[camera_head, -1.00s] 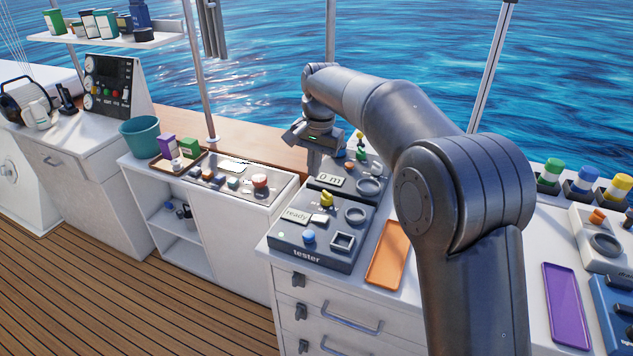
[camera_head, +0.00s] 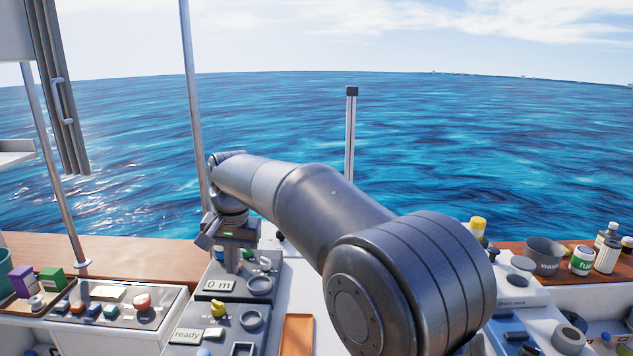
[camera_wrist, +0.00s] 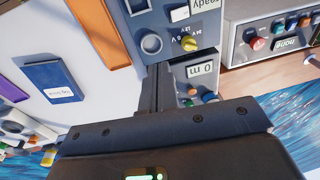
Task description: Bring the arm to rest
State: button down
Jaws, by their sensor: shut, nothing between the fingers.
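My arm stretches across the head view from the lower right to the back left. My gripper (camera_head: 233,262) points down at the rear of the grey "0 m" unit (camera_head: 215,286). In the wrist view its fingers (camera_wrist: 155,90) are together with nothing between them, beside the "0 m" unit (camera_wrist: 199,70) and the tester with the "ready" label (camera_wrist: 180,14). I cannot tell whether the fingertips touch the unit.
An orange tray (camera_head: 297,335) lies right of the tester. A panel with buttons (camera_head: 120,305) stands at left. A post (camera_head: 350,135) rises behind the arm. A grey pot (camera_head: 545,255) and bottles stand at right. A blue booklet (camera_wrist: 53,81) lies on the white top.

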jog(key=s+d+r+t, duration=0.15)
jog(key=s+d, duration=0.35)
jog(key=d, duration=0.6)
jog(key=s+d+r+t, duration=0.1)
jog(key=s+d+r, duration=0.2)
jog(key=s+d, duration=0.55)
jog(key=s+d+f+t, duration=0.1)
jog(key=s+d+f, duration=0.3)
jog(key=s+d, duration=0.2)
jog(key=s+d+f+t+h, duration=0.1)
jog(key=s+d+f, duration=0.2)
jog(key=s+d, duration=0.3)
jog(key=shift+s+d+f, duration=0.15)
jog(key=shift+d+f, duration=0.2)
jog(key=shift+d, duration=0.9)
jog(key=c, duration=2.1)
grip_release()
jog(key=shift+c, duration=0.2)
